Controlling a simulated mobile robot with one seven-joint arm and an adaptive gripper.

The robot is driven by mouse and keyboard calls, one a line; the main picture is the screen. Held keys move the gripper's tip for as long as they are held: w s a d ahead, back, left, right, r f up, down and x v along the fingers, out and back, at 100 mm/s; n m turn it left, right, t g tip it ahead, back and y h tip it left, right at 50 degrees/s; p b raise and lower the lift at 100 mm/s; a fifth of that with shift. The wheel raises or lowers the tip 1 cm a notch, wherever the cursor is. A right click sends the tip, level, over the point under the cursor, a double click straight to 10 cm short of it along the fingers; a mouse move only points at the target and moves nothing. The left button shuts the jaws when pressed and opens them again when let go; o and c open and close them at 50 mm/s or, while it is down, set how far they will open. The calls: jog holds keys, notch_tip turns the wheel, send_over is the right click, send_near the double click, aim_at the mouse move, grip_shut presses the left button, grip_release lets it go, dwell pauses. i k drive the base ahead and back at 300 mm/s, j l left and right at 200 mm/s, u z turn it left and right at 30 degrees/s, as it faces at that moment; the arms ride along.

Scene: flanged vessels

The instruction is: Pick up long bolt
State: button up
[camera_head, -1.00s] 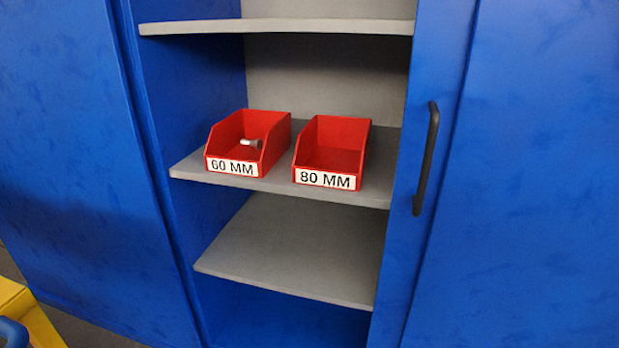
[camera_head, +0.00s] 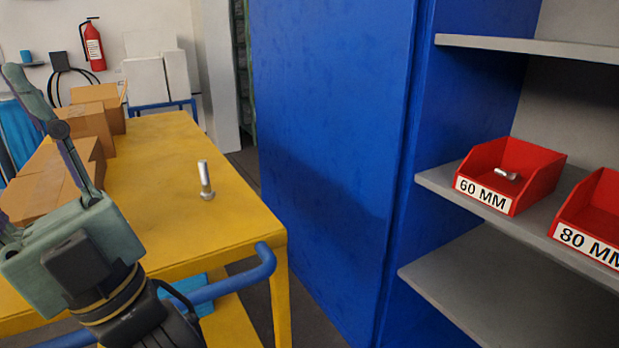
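A silver bolt (camera_head: 205,180) stands upright on its head on the yellow table (camera_head: 165,235), near the table's right edge. Another, shorter-looking bolt (camera_head: 506,175) lies in the red bin marked 60 MM (camera_head: 485,197) on the cabinet shelf. The red bin marked 80 MM (camera_head: 585,245) is cut off by the right edge; the part of its inside that shows is empty. My gripper is at the lower left, over the table and to the left of the standing bolt. One finger shows fully; the other is mostly out of frame, so its opening is unclear. No bolt shows at the visible finger.
Cardboard boxes (camera_head: 85,130) stand at the table's left and back. A blue tubular handle (camera_head: 245,277) runs along the table's near end. The blue cabinet (camera_head: 330,130) stands right of the table, with a narrow floor gap between. The tabletop around the standing bolt is clear.

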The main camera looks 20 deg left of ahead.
aim_at(207, 193)
jog(key=u, duration=1.15)
jog(key=k+j+z, duration=0.6)
jog(key=i+j, duration=0.7)
jog(key=j, duration=0.15)
